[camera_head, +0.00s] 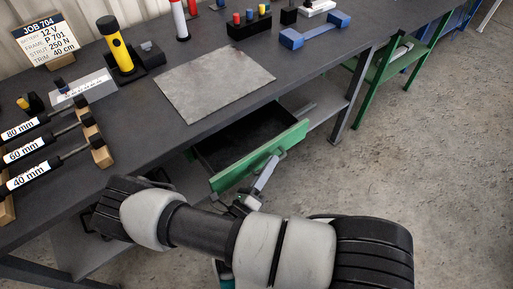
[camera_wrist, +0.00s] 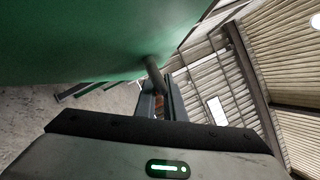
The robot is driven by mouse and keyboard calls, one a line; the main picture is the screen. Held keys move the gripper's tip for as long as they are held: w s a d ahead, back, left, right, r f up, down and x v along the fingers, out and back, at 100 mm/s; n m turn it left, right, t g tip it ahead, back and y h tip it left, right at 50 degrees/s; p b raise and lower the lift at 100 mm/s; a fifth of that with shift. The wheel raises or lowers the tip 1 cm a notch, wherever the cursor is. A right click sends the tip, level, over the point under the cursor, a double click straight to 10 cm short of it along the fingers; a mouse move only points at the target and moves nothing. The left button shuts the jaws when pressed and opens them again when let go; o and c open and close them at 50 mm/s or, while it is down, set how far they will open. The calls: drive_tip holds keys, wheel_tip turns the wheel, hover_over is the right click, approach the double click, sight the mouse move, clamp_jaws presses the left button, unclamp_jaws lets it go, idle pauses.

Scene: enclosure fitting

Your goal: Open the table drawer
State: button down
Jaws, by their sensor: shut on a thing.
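The table drawer (camera_head: 262,156) has a green front and a dark inside. It is pulled part way out from under the dark table top, and its inside looks empty. My gripper (camera_head: 268,168) is at the outer face of the drawer front, shut on the handle. In the wrist view the green drawer front (camera_wrist: 100,35) fills the upper left, and the dark handle bar (camera_wrist: 154,72) runs to my gripper (camera_wrist: 158,98). My arm hides the floor in front of the drawer and part of the table's lower left.
A green-framed bench (camera_head: 390,70) stands right of the table. The concrete floor (camera_head: 430,170) at right is clear.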

drive_tip(key=s+d, duration=0.3)
drive_tip(key=s, duration=0.2)
drive_tip(key=shift+s+d, duration=0.25)
drive_tip(key=shift+d, duration=0.05)
drive_tip(key=c, duration=2.1)
unclamp_jaws()
drive_tip(key=b+v, duration=0.1)
drive_tip(key=v, duration=1.6)
drive_tip(key=shift+s+a+f, duration=0.1)
drive_tip(key=shift+s+f, duration=0.05)
